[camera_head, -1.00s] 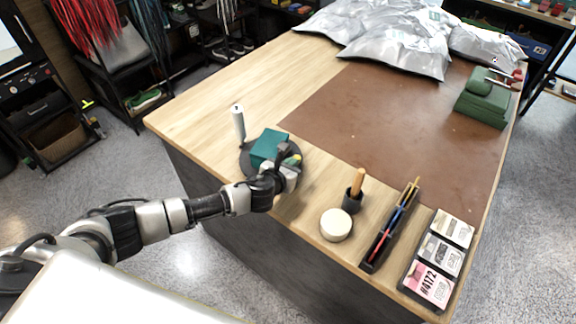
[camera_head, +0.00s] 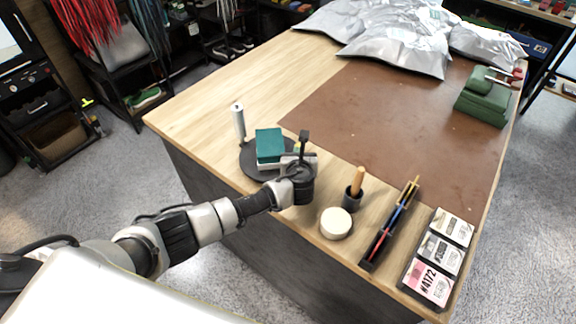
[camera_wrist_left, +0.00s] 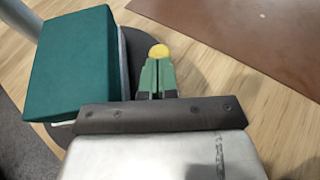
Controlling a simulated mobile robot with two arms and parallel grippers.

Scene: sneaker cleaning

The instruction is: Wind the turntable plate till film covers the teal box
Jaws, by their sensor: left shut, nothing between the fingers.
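The teal box (camera_head: 269,142) with a white lower part sits on the dark round turntable plate (camera_head: 249,164), near the table's front left edge. A white upright roll (camera_head: 239,122), which looks like the film, stands at the plate's far left rim. I cannot make out film on the box. My left gripper (camera_head: 296,150) is at the plate's right side, beside the box. In the left wrist view its green fingers (camera_wrist_left: 158,72) are shut and empty, with a yellow rounded piece (camera_wrist_left: 159,51) at their tips. The box (camera_wrist_left: 75,62) is left of them, apart. My right gripper is not in view.
A round cream pad (camera_head: 336,223), a dark cup with a wooden handle (camera_head: 357,182), a pen tray (camera_head: 391,225) and a card tray (camera_head: 437,258) line the front right. Silver bags (camera_head: 400,45) lie at the back. The brown mat (camera_head: 400,125) is mostly clear.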

